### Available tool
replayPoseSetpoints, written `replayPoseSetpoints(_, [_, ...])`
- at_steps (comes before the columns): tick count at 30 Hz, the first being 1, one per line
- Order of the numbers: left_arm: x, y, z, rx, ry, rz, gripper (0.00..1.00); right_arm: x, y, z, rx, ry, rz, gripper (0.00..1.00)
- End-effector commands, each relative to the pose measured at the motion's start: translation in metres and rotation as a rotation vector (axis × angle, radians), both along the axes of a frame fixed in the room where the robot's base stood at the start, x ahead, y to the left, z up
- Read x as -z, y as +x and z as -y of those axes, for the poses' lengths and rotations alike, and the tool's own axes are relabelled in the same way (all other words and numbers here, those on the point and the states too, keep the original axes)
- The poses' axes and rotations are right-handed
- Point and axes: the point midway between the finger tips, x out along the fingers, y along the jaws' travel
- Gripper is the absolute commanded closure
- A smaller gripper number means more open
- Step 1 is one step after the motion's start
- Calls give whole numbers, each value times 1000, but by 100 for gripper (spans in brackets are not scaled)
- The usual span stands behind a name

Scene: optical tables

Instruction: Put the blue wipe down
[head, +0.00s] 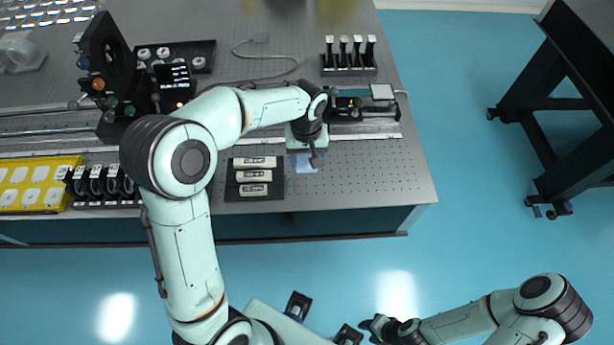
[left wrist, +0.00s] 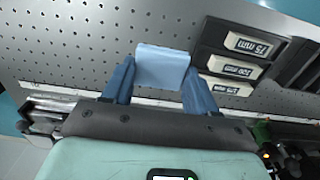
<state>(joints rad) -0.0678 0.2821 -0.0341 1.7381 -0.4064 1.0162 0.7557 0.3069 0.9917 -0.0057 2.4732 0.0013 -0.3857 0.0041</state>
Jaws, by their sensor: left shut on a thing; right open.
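The blue wipe (left wrist: 162,66) is a pale blue folded piece between the two fingers of my left gripper (left wrist: 158,82) in the left wrist view. My left gripper is shut on it. In the head view the wipe (head: 307,162) shows in part beside the left gripper (head: 314,158), over the front part of the optical table (head: 350,190). I cannot tell whether the wipe touches the table top. My right gripper (head: 374,325) is open and empty, over the floor in front of the table.
A black tray (head: 232,193) with several labelled white boxes lies just left of the wipe. A rail with a device (head: 362,112) and a rack of black holders (head: 349,70) stand behind it. Bare perforated table top lies to the right and front. A second table (head: 560,110) stands far right.

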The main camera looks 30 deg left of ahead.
Motion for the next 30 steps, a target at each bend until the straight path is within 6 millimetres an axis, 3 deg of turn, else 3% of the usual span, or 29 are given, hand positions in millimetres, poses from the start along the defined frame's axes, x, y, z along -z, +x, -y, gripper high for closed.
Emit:
replayPoseSetpoints(3, [29, -1, 0, -2, 0, -6, 71, 3, -2, 0, 0, 0, -2, 57])
replayPoseSetpoints(11, [54, 0, -1, -1, 1, -3, 71, 5, -3, 0, 0, 0, -3, 57])
replayPoseSetpoints(18, [88, 0, 0, -2, 0, -2, 71, 7, -4, 0, 0, -1, -5, 57])
replayPoseSetpoints(30, [94, 0, 0, -2, 0, 0, 71, 10, -5, 0, 0, 0, -6, 57])
